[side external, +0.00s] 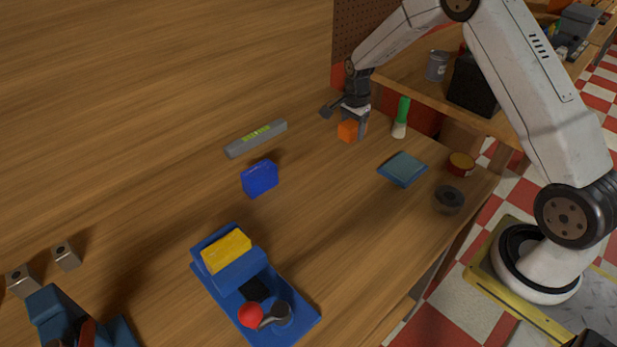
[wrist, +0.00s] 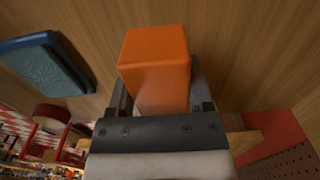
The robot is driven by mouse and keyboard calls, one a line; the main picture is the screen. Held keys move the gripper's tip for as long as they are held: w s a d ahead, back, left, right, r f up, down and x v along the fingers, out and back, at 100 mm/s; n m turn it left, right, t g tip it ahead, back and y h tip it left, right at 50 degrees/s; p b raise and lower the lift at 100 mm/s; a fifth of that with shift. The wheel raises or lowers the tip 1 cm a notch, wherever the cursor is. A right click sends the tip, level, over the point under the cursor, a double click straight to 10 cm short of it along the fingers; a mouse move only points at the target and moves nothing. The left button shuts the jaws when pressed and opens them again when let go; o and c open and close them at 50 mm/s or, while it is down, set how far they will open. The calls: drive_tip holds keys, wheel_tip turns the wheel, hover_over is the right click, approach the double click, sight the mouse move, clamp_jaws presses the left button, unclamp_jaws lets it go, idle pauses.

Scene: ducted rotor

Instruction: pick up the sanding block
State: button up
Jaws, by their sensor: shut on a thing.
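The sanding block appears to be the orange block (side external: 347,131) near the far edge of the wooden bench. It fills the space between the fingers in the wrist view (wrist: 156,55), with an orange top and a paler lower part. My gripper (side external: 354,133) points down over it and is shut on it, one finger on each side. The wrist view also shows my gripper (wrist: 158,92) with the block between its fingers. Whether the block touches the bench or hangs just above it I cannot tell.
A green-handled brush (side external: 402,116) stands close to the right. A blue-green pad (side external: 402,169), a red-and-yellow tin (side external: 461,164) and a dark roll (side external: 449,198) lie nearer. A grey level (side external: 256,139) and a blue box (side external: 260,178) are to the left. A pegboard (side external: 361,45) rises behind.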

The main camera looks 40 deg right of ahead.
drive_tip(key=s+a+r, duration=0.3)
drive_tip(key=s+r, duration=0.6)
drive_tip(key=s, duration=0.4)
drive_tip(key=shift+s+r, duration=0.25)
drive_tip(key=shift+r, duration=0.05)
drive_tip(key=shift+a, duration=0.15)
drive_tip(key=o, duration=0.7)
drive_tip(key=c, duration=0.5)
drive_tip(key=shift+s+d+f, duration=0.4)
drive_tip(key=shift+d+f, duration=0.3)
drive_tip(key=shift+d, duration=0.2)
drive_tip(key=shift+s+d+f, duration=0.4)
drive_tip(key=shift+d+f, duration=0.25)
drive_tip(key=shift+d, duration=0.25)
drive_tip(key=shift+s+d+f, duration=0.4)
drive_tip(key=shift+d+f, duration=0.3)
drive_tip(key=shift+d, duration=0.2)
